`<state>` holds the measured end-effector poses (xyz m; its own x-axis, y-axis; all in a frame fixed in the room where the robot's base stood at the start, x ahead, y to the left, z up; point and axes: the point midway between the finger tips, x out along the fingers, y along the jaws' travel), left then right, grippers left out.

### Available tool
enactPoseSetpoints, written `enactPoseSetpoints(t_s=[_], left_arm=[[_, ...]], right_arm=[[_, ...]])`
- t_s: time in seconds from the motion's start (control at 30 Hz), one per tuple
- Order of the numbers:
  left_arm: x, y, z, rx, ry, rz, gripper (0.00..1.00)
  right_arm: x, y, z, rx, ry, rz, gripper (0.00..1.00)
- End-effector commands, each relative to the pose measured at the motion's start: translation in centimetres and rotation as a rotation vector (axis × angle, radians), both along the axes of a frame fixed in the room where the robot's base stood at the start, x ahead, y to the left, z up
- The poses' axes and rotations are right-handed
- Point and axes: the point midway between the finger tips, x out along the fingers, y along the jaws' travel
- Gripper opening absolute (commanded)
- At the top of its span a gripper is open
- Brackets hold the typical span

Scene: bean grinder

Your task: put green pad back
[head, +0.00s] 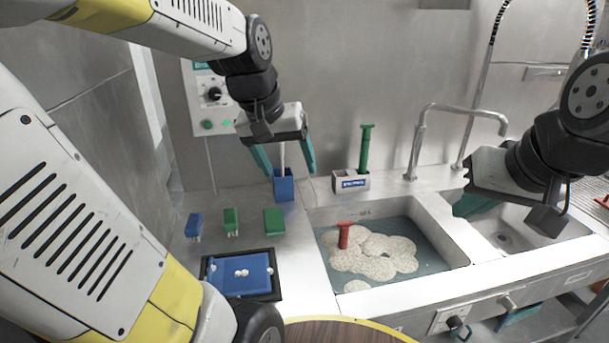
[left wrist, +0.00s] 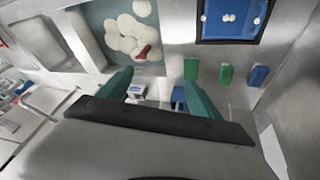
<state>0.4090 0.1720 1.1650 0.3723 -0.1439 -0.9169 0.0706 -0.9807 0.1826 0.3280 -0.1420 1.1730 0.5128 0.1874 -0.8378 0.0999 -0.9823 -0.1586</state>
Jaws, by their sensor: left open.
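A plain green block (head: 274,221), which looks like the green pad, lies on the steel counter; it also shows in the left wrist view (left wrist: 191,68). A green brush (head: 231,221) with pale bristles and a similar blue brush (head: 194,226) lie to its left. My left gripper (head: 286,165) is open and empty, above and behind the green block, over a blue holder (head: 284,186) with a pale stick in it. My right gripper (head: 467,204) is above the right basin; its fingers are partly hidden.
A black tray (head: 207,269) with a blue board (head: 240,274) lies in front. The left sink (head: 320,213) holds water, pale foam and a red-handled tool (head: 344,235). A white caddy (head: 350,183) with a green-handled tool (head: 366,145) and a faucet (head: 418,140) stand behind.

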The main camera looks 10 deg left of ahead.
Motion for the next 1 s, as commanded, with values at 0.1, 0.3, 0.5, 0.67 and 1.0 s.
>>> enactPoseSetpoints(t_s=[0.1, 0.3, 0.5, 0.67, 1.0], left_arm=[[-3.4, -1.3, 0.9, 0.004, -0.075, -0.056, 0.73], [-7.0, -2.6, 1.0, 0.016, -0.16, -0.12, 0.73], [-8.2, -3.0, 0.8, 0.022, -0.187, -0.143, 0.73], [-8.2, -3.0, 0.8, 0.022, -0.187, -0.143, 0.73], [-8.1, -3.0, 0.8, 0.021, -0.186, -0.141, 0.73]], right_arm=[[0.0, 0.0, 0.0, 0.0, 0.0, 0.0, 0.0], [0.0, 0.0, 0.0, 0.0, 0.0, 0.0, 0.0], [0.0, 0.0, 0.0, 0.0, 0.0, 0.0, 0.0], [0.0, 0.0, 0.0, 0.0, 0.0, 0.0, 0.0], [0.0, 0.0, 0.0, 0.0, 0.0, 0.0, 0.0]])
